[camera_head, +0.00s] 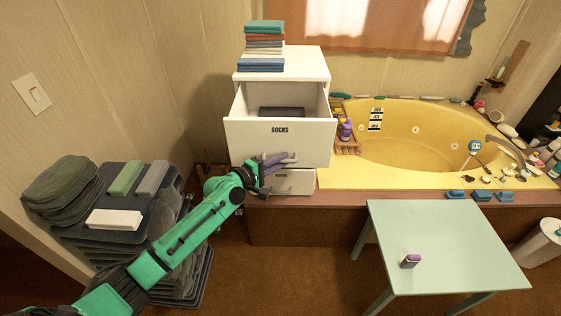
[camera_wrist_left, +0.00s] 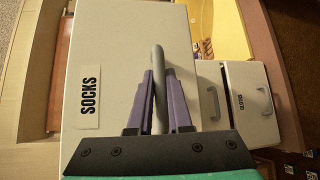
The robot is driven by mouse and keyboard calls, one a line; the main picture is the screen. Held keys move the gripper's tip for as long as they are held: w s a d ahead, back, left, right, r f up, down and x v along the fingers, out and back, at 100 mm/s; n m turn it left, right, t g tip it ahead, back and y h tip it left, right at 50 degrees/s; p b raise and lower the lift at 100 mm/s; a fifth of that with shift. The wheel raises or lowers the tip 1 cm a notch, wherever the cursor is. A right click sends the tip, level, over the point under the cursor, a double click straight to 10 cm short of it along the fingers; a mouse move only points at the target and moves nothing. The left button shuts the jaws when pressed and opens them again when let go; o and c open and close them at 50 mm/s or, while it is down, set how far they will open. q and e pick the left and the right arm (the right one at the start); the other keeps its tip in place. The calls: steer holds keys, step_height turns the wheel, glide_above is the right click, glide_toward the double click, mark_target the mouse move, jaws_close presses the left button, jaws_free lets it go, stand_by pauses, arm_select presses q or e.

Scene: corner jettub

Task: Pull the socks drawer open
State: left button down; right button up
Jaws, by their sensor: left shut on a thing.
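The white socks drawer (camera_head: 251,146), with a black SOCKS label, stands out from its cabinet (camera_head: 301,64). Its inside shows from above, with a dark item (camera_head: 282,112) toward the back. My left gripper (camera_head: 277,160) is at the lower middle of the drawer front. In the left wrist view, its two purple fingers (camera_wrist_left: 158,92) are on either side of the drawer's grey bar handle (camera_wrist_left: 157,56) and shut on it. The drawer front (camera_wrist_left: 115,45) fills much of that view. My right gripper is not in view.
Folded cloths (camera_head: 262,46) are stacked on the cabinet. Closed lower drawers (camera_head: 297,184) sit below the socks drawer. The yellow tub (camera_head: 400,150) and a pale green table (camera_head: 445,235) are right. Brown floor shows in front.

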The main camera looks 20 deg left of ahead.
arm_select(q)
steer(key=shift+s, duration=0.25)
steer(key=c, duration=0.8)
jaws_free()
steer(key=shift+c, duration=0.2)
steer(key=b+v, duration=0.2)
steer(key=v, duration=1.2)
steer(key=shift+s+b, duration=0.15)
steer(key=shift+b, duration=0.25)
steer(key=shift+a, duration=0.2)
